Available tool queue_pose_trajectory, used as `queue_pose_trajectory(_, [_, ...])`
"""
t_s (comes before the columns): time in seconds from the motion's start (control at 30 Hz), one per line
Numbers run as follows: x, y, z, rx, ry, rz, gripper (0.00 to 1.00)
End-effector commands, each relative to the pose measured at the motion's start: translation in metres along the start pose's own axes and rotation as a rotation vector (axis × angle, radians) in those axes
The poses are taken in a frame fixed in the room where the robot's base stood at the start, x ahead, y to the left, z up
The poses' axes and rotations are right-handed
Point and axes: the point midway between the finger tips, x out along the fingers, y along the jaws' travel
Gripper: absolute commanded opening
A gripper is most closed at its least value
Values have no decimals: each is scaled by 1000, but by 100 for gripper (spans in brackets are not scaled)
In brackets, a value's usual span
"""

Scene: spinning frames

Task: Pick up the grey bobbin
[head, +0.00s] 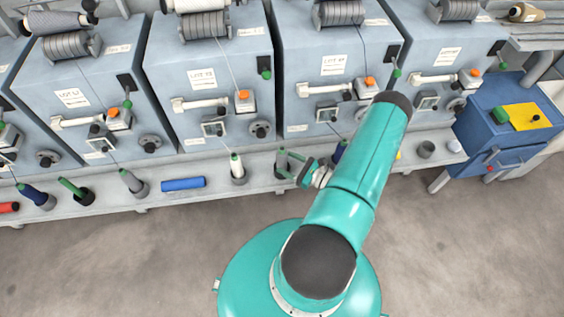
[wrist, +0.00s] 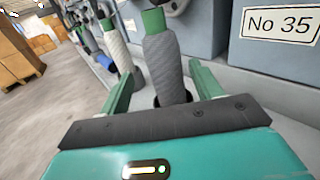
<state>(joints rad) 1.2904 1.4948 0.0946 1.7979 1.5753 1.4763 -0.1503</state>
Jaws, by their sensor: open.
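A grey bobbin (wrist: 163,68) with a green top stands upright in a dark holder in the wrist view, between the two fingers of my gripper (wrist: 161,76). The fingers are spread, with a gap visible on each side of the bobbin. In the head view my gripper (head: 294,168) is at the shelf, and the grey bobbin (head: 282,160) shows just left of it, partly hidden by the fingers. Another grey bobbin (head: 131,182) leans in a holder farther left on the shelf.
A white bobbin (head: 237,168) stands left of my gripper, and a blue cylinder (head: 183,184) lies beyond it. A dark blue bobbin (head: 340,152) is partly behind my arm. Spinning machines (head: 210,70) line the back. The floor in front is clear.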

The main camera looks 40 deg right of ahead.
Motion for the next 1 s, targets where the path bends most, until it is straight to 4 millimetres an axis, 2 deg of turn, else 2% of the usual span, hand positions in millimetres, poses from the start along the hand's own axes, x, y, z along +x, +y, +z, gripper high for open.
queue_pose_trajectory(0.17, [12,-2,-1,-1,0,2,65])
queue_pose_trajectory(0.43, [50,-6,-2,-1,1,2,65])
queue_pose_trajectory(0.67, [55,-7,-2,0,1,0,65])
queue_pose_trajectory(0.7, [54,-7,-2,0,0,0,63])
queue_pose_trajectory(0.93, [54,-7,-2,0,0,0,17])
queue_pose_trajectory(1.0, [54,-7,-2,-1,0,0,14])
